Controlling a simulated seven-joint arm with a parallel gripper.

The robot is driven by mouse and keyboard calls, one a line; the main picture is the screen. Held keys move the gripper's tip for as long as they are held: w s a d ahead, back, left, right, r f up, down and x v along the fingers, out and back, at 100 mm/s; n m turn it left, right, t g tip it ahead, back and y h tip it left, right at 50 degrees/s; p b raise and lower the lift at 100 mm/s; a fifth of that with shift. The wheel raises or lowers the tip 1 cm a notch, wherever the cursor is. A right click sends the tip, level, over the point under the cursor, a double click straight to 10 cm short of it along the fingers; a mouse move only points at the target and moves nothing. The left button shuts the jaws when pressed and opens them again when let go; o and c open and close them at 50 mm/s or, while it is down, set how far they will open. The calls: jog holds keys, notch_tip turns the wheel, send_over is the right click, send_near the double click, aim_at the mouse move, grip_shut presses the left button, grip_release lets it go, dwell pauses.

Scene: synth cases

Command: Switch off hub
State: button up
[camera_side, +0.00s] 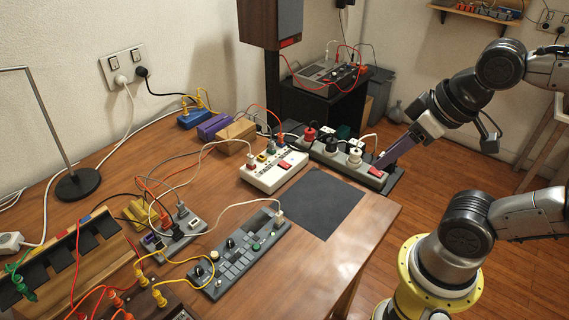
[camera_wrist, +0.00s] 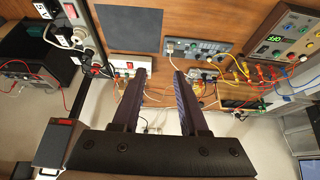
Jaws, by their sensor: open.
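Two units with red switches could be the hub, and I cannot tell which is meant. A white box (camera_side: 262,180) with several plugs and a red rocker switch (camera_side: 285,165) lies mid-table. A dark grey power strip (camera_side: 330,157) with several plugs lies behind it, with a red switch (camera_side: 376,172) at its right end. In the wrist view the white box (camera_wrist: 132,60) is partly hidden by a finger, and the strip (camera_wrist: 84,33) is upper left. My gripper (camera_side: 382,163) is open by the strip's right end; contact is unclear. Its fingers (camera_wrist: 160,70) hold nothing.
A black mat (camera_side: 318,203) lies bare in front of the strip. A grey control panel (camera_side: 238,254) and a small socket block (camera_side: 180,234) with many cables lie nearer. A speaker (camera_side: 270,22) stands behind. The table's right front corner is clear.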

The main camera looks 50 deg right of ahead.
jog(key=shift+n, duration=0.5)
jog(key=c, duration=0.5)
jog(key=shift+w+r+n, duration=0.1)
jog(key=shift+r+n, duration=0.05)
jog(key=shift+n, duration=0.45)
grip_shut()
jog(key=w+d+r+n, duration=0.2)
jog(key=w+r+n, duration=0.1)
jog(key=w+n, duration=0.55)
jog(key=w+d+r+n, duration=0.1)
jog(key=w+r+n, duration=0.3)
jog(key=w, duration=0.7)
jog(key=w+d+f+n+g, duration=0.1)
jog(key=w+d+f+g, duration=0.1)
jog(key=w+d+f, duration=0.2)
jog(key=w+d+f+n+g, duration=0.2)
jog(key=w+d+f, duration=0.3)
jog(key=w+f, duration=0.4)
notch_tip(320, 180, down, 7)
jog(key=shift+w+d+f, duration=0.1)
jog(key=shift+w+d, duration=0.1)
jog(key=shift+w, duration=0.2)
